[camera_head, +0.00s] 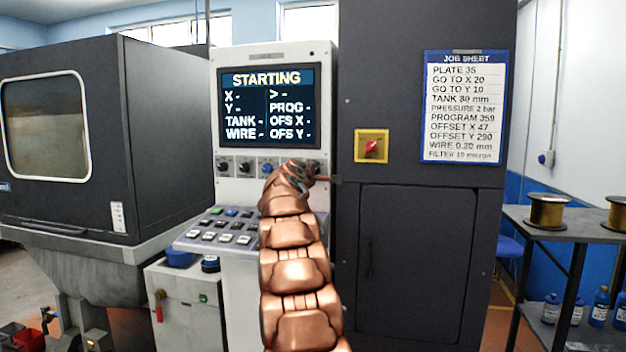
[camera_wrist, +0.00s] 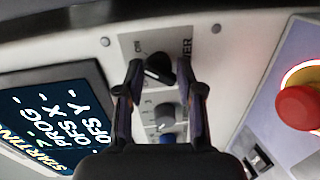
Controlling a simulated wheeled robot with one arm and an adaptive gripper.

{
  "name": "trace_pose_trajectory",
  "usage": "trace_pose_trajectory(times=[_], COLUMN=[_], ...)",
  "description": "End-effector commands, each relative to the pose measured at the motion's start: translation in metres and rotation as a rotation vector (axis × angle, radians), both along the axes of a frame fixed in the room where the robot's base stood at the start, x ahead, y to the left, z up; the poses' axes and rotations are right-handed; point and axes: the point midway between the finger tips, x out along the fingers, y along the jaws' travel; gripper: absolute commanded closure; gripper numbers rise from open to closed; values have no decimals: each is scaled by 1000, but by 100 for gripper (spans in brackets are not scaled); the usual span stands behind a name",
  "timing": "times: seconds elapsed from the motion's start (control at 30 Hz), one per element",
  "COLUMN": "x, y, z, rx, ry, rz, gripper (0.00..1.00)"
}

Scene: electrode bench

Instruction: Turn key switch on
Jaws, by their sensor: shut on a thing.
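The key switch (camera_wrist: 158,70) is a small dark knob on a grey plate marked ON and, partly hidden, POWER. In the wrist view my gripper (camera_wrist: 160,64) has its two dark fingers on either side of the knob, shut on it. The knob looks tilted on its plate. In the head view my gripper (camera_head: 305,178) is at the right end of the row of knobs under the screen and covers the switch. The machine's screen (camera_head: 268,104) is lit and reads STARTING, with its value fields showing dashes.
Other knobs (camera_head: 244,166) sit to the left. A sloped key panel (camera_head: 222,226) juts out below. A red button (camera_wrist: 298,107) is close by in the wrist view. A red rotary switch (camera_head: 371,147) on yellow and a job sheet (camera_head: 463,108) are on the dark cabinet.

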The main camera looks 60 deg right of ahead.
Motion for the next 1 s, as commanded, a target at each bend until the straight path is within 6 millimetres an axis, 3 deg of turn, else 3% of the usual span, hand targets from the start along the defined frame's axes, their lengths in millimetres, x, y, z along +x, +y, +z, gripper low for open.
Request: trace_pose_trajectory(times=[0.3,0.87,0.9,1.0], x=[0,-1,-1,-1], y=[0,0,0,0], z=[2,3,3,3], rx=[41,52,52,52], ry=[-125,-151,-151,-149], rz=[1,0,0,0], gripper=[98,98,61,51])
